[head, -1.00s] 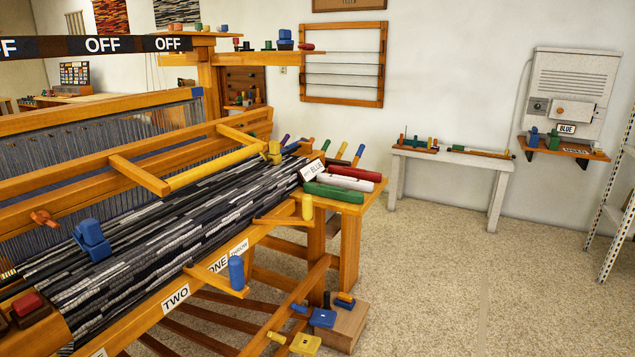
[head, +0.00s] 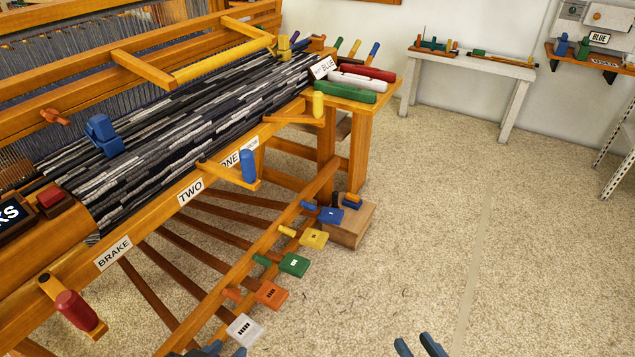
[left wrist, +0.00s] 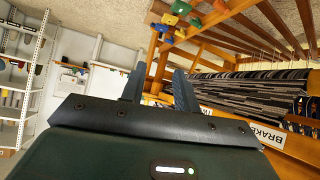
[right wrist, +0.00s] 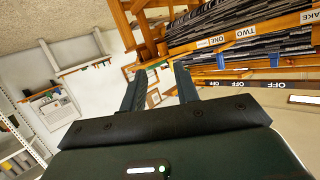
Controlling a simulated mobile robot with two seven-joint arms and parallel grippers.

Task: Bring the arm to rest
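My left gripper (head: 222,351) shows at the bottom edge of the head view, just below the white pedal. Its two dark fingers stand apart with nothing between them in the left wrist view (left wrist: 159,88). My right gripper (head: 418,346) is at the bottom edge, further right, over bare floor. Its fingers are also apart and empty in the right wrist view (right wrist: 160,85). Both grippers are clear of the loom (head: 225,168). Most of both arms is out of the head view.
Colored pedals, among them a green one (head: 293,264) and an orange one (head: 271,295), stick out at the loom's foot beside a wooden block (head: 352,226). A red handle (head: 76,310) is at lower left. A white bench (head: 466,66) stands at the wall. The carpet (head: 540,250) at right is clear.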

